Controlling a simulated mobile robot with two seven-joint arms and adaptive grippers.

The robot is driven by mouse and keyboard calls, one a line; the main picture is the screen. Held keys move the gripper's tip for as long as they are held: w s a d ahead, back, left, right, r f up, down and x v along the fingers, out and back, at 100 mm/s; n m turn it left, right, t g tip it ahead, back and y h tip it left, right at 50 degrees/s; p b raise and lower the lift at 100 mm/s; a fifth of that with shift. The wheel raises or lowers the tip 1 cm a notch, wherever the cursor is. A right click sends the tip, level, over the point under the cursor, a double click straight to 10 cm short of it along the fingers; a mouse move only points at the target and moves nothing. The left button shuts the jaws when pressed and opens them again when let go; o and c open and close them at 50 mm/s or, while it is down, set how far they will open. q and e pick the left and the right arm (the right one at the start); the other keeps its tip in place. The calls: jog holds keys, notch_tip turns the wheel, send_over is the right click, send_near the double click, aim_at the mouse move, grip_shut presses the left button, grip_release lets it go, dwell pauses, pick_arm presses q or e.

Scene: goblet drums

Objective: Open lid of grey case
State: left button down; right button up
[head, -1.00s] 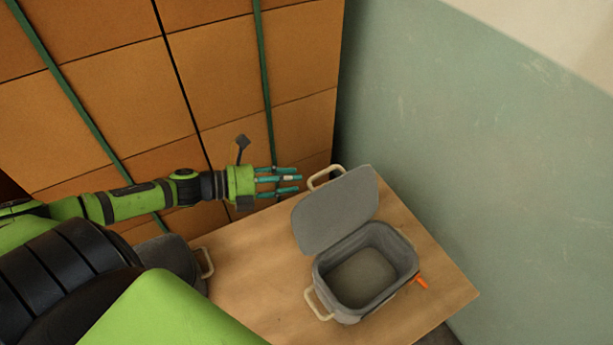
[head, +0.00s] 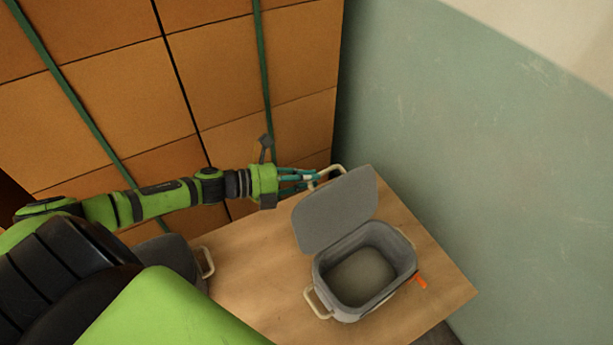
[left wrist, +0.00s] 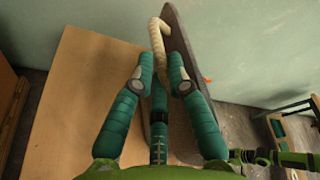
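The grey case (head: 330,302) stands on the wooden table with its lid (head: 335,212) raised and tilted back. Its inside is exposed and looks empty. A pale looped handle (head: 340,169) sits at the lid's far upper edge; it also shows in the left wrist view (left wrist: 157,40). My left gripper (head: 312,177) is at this handle, with the handle between its teal fingers (left wrist: 161,75). I cannot tell whether the fingers press on it. In the left wrist view the lid (left wrist: 180,45) is seen edge-on behind the right finger. My right gripper is not clearly shown.
An orange piece (head: 421,281) sits at the case's right. The green wall (head: 480,170) is close on the right.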

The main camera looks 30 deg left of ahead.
aim_at(316, 188)
pick_arm(q)
jog(key=shift+m, duration=0.5)
jog(key=d+r+p, duration=0.1)
jog(key=p, duration=0.1)
jog(key=s+d+r+p, duration=0.1)
jog(key=d, duration=0.1)
jog(key=shift+s+r+p, duration=0.2)
jog(key=shift+p, duration=0.2)
jog(key=shift+f, duration=0.2)
jog(key=shift+d+r, duration=0.1)
jog(key=shift+r, duration=0.1)
jog(key=shift+f, duration=0.15)
jog(key=c, duration=1.3)
grip_release()
